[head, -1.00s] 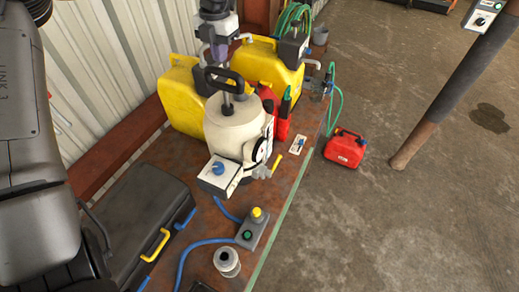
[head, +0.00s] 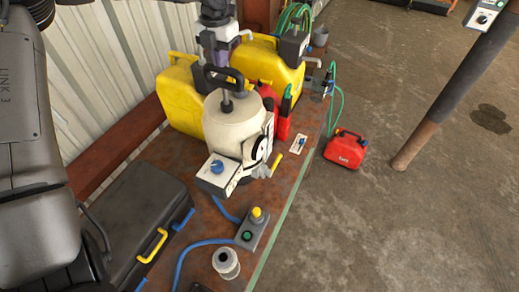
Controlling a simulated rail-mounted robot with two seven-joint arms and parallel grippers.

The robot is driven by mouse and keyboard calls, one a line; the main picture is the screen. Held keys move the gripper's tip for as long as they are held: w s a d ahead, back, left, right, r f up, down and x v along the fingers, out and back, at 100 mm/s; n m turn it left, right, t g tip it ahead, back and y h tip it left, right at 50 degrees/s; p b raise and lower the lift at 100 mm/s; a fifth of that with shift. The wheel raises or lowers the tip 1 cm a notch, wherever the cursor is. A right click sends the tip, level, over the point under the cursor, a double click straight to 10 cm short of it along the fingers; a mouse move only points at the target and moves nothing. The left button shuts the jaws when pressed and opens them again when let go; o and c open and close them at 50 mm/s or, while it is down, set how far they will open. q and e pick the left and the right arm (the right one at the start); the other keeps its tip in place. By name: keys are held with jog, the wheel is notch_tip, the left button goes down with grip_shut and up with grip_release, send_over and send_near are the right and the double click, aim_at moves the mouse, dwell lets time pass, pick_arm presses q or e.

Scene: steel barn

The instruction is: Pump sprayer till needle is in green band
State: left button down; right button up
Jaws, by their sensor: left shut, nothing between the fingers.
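The sprayer is a cream tank (head: 232,124) standing on the rusty bench, with a black loop pump handle (head: 224,75) on top. A short stretch of grey rod shows between handle and tank. A dark-rimmed round gauge (head: 262,150) faces right on the tank's side, seen at a steep angle; its needle and green band cannot be read. My left gripper (head: 219,60) comes down from the top edge, close to the handle's upper side. It is shut and empty; whether it touches the handle is unclear. My right gripper is out of view.
Yellow jerrycans (head: 180,100) stand behind the tank, and a red can (head: 284,122) to its right. A blue-knobbed box (head: 217,173) and a yellow-button pedestal (head: 252,226) sit in front. A black case (head: 130,215) lies left.

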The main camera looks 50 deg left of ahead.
aim_at(222, 70)
pick_arm(q)
jog(key=shift+f+b, duration=1.95)
jog(key=shift+f, duration=0.9)
jog(key=shift+r+p, duration=0.7)
jog(key=shift+r, duration=0.3)
jog(key=shift+r+p, duration=2.15)
jog(key=shift+r, duration=1.3)
jog(key=shift+f, duration=0.15)
